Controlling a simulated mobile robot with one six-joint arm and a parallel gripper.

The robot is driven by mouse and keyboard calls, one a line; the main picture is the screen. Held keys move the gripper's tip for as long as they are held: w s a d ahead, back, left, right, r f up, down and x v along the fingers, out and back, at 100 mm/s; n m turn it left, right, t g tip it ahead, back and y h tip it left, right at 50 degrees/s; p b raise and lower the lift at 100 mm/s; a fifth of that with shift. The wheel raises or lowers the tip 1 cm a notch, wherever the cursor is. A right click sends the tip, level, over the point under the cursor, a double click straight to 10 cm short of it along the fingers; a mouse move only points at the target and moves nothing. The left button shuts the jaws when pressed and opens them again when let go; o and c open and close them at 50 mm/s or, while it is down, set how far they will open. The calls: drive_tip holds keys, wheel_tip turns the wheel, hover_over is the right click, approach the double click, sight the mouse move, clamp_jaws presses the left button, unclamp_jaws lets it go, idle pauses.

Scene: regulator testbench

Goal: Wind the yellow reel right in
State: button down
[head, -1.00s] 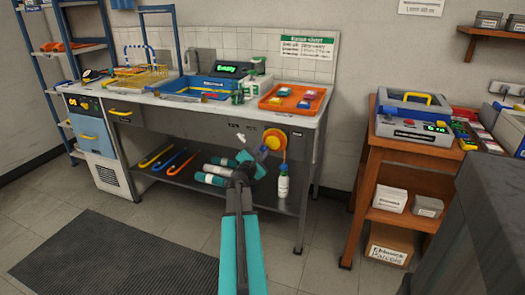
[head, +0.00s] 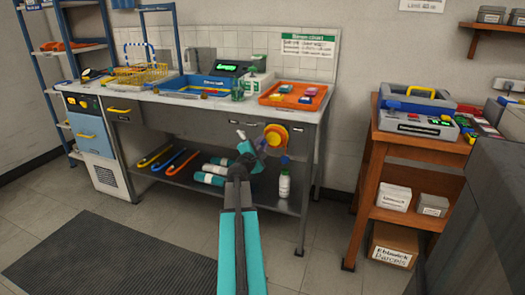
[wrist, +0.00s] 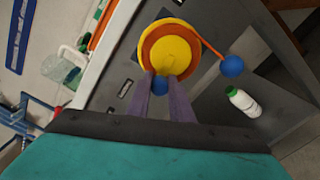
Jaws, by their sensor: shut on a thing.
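The yellow reel (head: 276,135), with an orange ring round its face, is mounted on the bench's front panel at the right. In the wrist view the reel (wrist: 172,50) faces me. A short orange cord (wrist: 211,47) runs from it to a blue ball (wrist: 232,66), which hangs just below the reel in the head view (head: 284,160). My gripper (wrist: 162,88) has its purple fingers shut on a small blue knob (wrist: 161,84) at the reel's edge. In the head view my gripper (head: 262,143) reaches the reel's left side, and the knob is hidden.
A white bottle with a green cap (head: 284,185) stands on the bench's lower shelf below the reel. An orange tray (head: 294,95) and a blue tray (head: 208,88) sit on the bench top. A wooden stand (head: 372,180) is at the right. The floor between is clear.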

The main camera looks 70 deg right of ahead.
drive_tip(key=shift+r+m+b, duration=0.25)
drive_tip(key=shift+m+b, duration=0.75)
drive_tip(key=shift+b, duration=0.05)
drive_tip(key=shift+r, duration=0.1)
drive_tip(key=c, duration=1.6)
unclamp_jaws()
drive_tip(key=shift+a, duration=0.1)
drive_tip(key=a+p, duration=0.1)
drive_tip(key=a, duration=0.2)
drive_tip(key=a+p, duration=0.1)
drive_tip(key=a, duration=0.3)
drive_tip(key=a+p, duration=0.1)
drive_tip(key=a, duration=0.3)
drive_tip(key=shift+s+a+r, duration=0.15)
drive_tip(key=shift+s+a, duration=0.05)
drive_tip(key=shift+s, duration=0.15)
